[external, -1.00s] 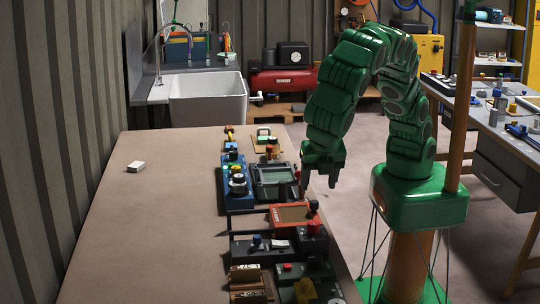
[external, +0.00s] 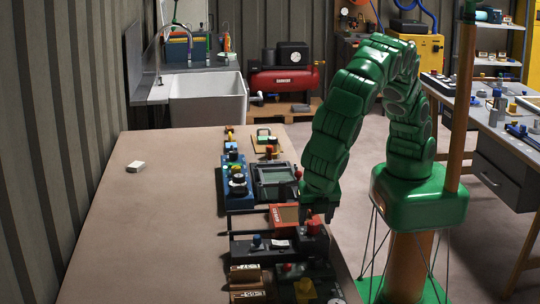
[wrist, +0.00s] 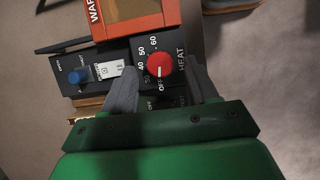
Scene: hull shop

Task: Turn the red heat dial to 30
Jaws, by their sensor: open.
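The red heat dial (wrist: 158,64) sits on a dark panel marked HEAT, with OFF, 40, 50 and 60 legible around it. A pale mark on its face points down toward OFF. My gripper (wrist: 163,84) is open in the wrist view, one grey finger on each side and slightly below the dial. I cannot tell whether either finger touches it. In the external view the dial (external: 313,227) shows just under my gripper (external: 319,213), partly covered by it.
A blue knob (wrist: 77,74) and a white switch plate (wrist: 106,71) are left of the dial. An orange-framed unit (wrist: 130,17) adjoins the panel above. Several other control boxes line the bench (external: 150,225), whose left part is mostly clear. A white block (external: 136,167) lies there.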

